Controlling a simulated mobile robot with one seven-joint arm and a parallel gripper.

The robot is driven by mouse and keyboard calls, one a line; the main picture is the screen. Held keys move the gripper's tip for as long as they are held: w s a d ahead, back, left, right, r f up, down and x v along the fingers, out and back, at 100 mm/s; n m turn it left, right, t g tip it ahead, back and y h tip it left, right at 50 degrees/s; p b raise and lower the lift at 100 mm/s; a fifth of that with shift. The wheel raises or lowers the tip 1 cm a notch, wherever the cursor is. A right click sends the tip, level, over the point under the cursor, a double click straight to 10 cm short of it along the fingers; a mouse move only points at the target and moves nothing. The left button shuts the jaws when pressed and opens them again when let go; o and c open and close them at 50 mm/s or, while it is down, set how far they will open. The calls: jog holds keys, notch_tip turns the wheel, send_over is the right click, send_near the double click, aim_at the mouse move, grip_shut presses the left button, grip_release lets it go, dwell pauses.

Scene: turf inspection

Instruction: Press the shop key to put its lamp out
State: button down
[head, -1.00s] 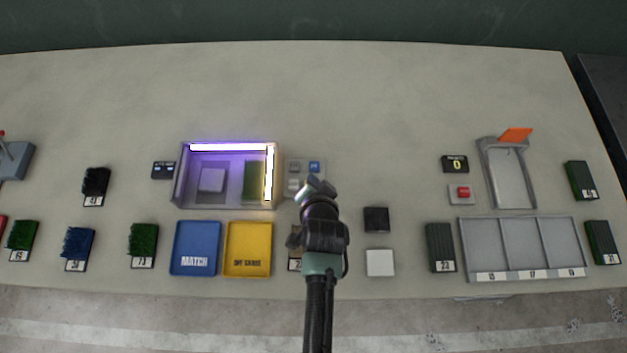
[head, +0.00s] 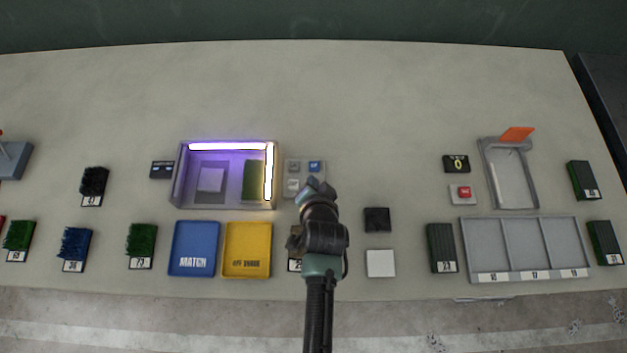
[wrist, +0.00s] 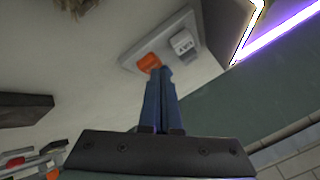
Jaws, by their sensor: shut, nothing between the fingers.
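The key panel (head: 305,165) is a small grey plate right of the light box, with a blue key (head: 315,166) and pale keys (head: 293,183). In the wrist view an orange key (wrist: 147,63) and a pale key (wrist: 183,42) show on it. I cannot read which is the shop key. My gripper (head: 315,186) is shut and empty over the panel's near right part, hiding it in the head view. In the wrist view its fingertips (wrist: 160,72) are right at the orange key; contact cannot be told. The light box (head: 225,205) has a violet lamp (head: 228,146) and a warm white lamp (head: 268,178), both lit.
A blue tray (head: 194,235) and a yellow tray (head: 248,237) stand in front of the light box. A black block (head: 377,220) and a white block (head: 380,263) lie right of my arm. The table behind the panel is clear.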

jog(key=shift+r+p, duration=0.7)
jog(key=shift+p, duration=0.05)
notch_tip(320, 180, up, 6)
jog(key=p, duration=0.5)
jog(key=shift+p, duration=0.3)
dwell(0.3)
